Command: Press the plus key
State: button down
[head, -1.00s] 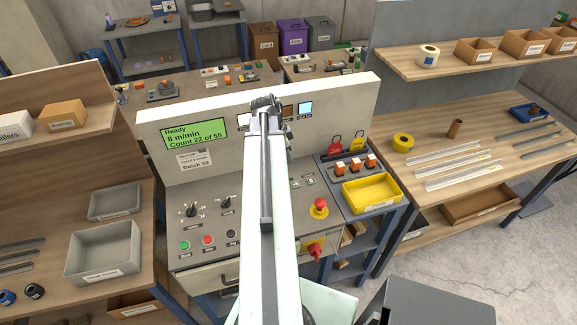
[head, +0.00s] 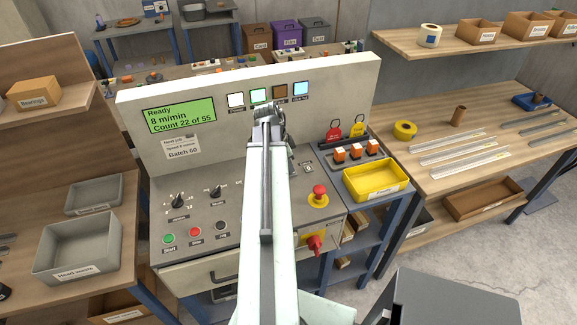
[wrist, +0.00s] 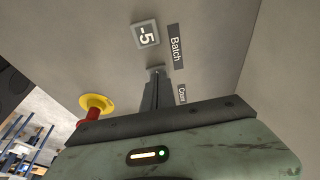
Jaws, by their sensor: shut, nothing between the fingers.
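The grey console (head: 235,243) has a sloping panel with a green display (head: 180,114) reading "Ready", "8 m/min" and "Count 22 of 55". In the wrist view a pale square key marked "-5" (wrist: 146,34) lies beyond my fingertips, beside a "Batch" label (wrist: 176,43). My gripper (wrist: 157,72) is shut and empty, its tips close to the panel near these labels; contact cannot be told. I cannot make out a plus key; the gripper may hide it. In the head view my arm hides the gripper and part of the panel; one small pale key (head: 308,168) shows to its right.
A red mushroom button (head: 319,192) on a yellow base and a red rotary switch (head: 314,242) are right of my arm. Two knobs (head: 178,201) and several round buttons (head: 168,239) are left. A card (head: 181,147) reads "Batch 60". A yellow tray (head: 375,181) stands right.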

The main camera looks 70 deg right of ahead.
jog(key=shift+f, duration=0.1)
jog(key=shift+a+f+b, duration=0.15)
jog(key=shift+f+b, duration=0.7)
jog(key=shift+b, duration=0.2)
jog(key=shift+s+a+r, duration=0.1)
jog(key=shift+a+r, duration=0.05)
jog(key=shift+a, duration=0.15)
jog(key=shift+d+r+p, duration=0.2)
jog(key=shift+r+p, duration=0.3)
jog(key=shift+p, duration=0.25)
jog(key=p+v, duration=1.3)
jog(key=shift+d+r, duration=0.3)
jog(key=shift+r, duration=0.1)
